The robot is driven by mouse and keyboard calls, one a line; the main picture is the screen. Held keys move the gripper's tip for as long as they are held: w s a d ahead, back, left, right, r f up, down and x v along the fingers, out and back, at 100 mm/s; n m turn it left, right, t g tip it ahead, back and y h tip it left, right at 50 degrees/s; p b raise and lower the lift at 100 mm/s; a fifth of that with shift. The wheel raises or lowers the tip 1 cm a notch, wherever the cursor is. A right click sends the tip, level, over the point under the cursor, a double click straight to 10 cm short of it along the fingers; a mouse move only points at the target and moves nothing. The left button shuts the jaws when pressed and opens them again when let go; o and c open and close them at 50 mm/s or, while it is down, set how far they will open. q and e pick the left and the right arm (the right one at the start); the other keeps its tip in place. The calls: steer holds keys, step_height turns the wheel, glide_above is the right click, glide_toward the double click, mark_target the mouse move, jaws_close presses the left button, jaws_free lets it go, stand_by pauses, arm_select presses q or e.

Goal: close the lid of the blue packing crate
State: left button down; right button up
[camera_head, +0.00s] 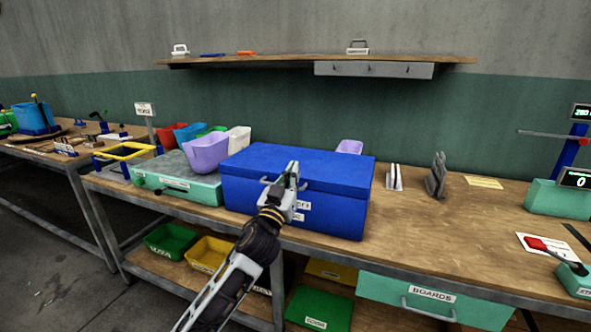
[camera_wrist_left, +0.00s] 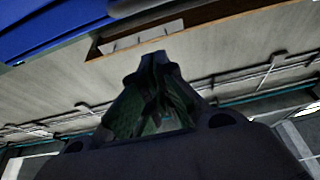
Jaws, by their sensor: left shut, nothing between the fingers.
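The blue packing crate (camera_head: 345,207) stands on the workbench in the middle of the head view, with its lid (camera_head: 335,168) lying flat over the top. A small handle shows at the left of its front, and a white label is partly hidden by my gripper. My left gripper (camera_head: 293,170) is shut and empty, in front of the crate with its tips at about lid height. I cannot tell whether it touches the lid. In the left wrist view the crate's blue side (camera_wrist_left: 50,25) fills the top left corner, beyond the shut fingers (camera_wrist_left: 153,60). My right gripper is not in view.
A pale green case (camera_head: 178,180) and several coloured bins, one purple (camera_head: 206,153), stand left of the crate. Grey metal holders (camera_head: 437,177) stand to its right. A shelf (camera_head: 300,60) hangs above.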

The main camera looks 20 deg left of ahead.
arm_select(q)
steer(key=v, duration=0.6)
stand_by(0.4)
steer(key=shift+r, duration=0.15)
